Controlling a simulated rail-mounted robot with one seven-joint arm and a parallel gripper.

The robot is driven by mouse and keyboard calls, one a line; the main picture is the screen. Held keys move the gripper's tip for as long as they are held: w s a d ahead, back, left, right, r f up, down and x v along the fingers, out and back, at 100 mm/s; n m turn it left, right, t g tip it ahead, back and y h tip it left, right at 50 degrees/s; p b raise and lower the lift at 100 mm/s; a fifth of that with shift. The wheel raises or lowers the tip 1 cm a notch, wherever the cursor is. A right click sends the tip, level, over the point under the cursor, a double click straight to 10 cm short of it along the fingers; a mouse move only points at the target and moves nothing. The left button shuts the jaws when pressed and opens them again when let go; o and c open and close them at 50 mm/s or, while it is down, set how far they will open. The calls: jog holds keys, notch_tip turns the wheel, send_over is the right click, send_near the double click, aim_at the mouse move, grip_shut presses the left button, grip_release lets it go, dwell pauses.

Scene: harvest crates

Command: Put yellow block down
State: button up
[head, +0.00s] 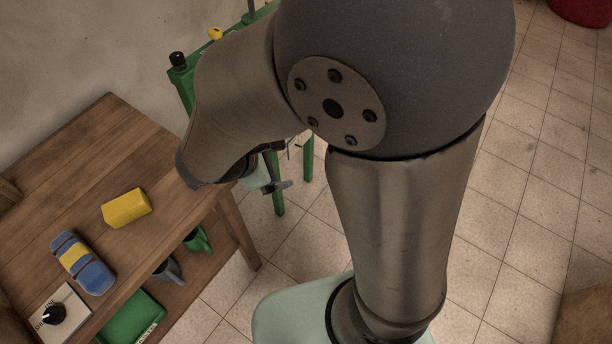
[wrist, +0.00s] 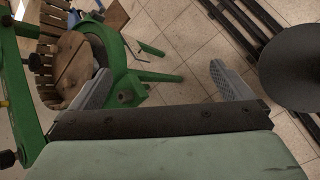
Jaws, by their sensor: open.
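The yellow block (head: 126,208) lies on the wooden table (head: 92,135) in the head view, near the table's right side. My gripper (wrist: 170,85) is open in the wrist view, with its two grey fingers wide apart and nothing between them. It points toward the tiled floor and a green-framed piece of equipment. In the head view my arm hides most of the gripper, which is to the right of the table edge and apart from the block. The block does not show in the wrist view.
A blue and yellow object (head: 83,263) lies near the block. A white card with a black knob (head: 52,314) is at lower left. A green tray (head: 130,318) and watering-can-like items (head: 197,240) sit on a lower shelf. A green frame (wrist: 110,50) with wooden slats stands close to my gripper.

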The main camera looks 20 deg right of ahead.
jog(key=s+d+r+m+g+y, duration=0.2)
jog(key=s+d+m, duration=0.3)
jog(key=m, duration=0.4)
jog(key=s+d+r+m+g+y, duration=0.2)
jog(key=s+d+m+g+y, duration=0.1)
jog(key=s+m, duration=0.3)
jog(key=shift+s+d+r+m+y, duration=0.35)
jog(key=shift+d+m+y, duration=0.5)
jog(key=shift+m, duration=0.55)
jog(key=shift+d, duration=0.1)
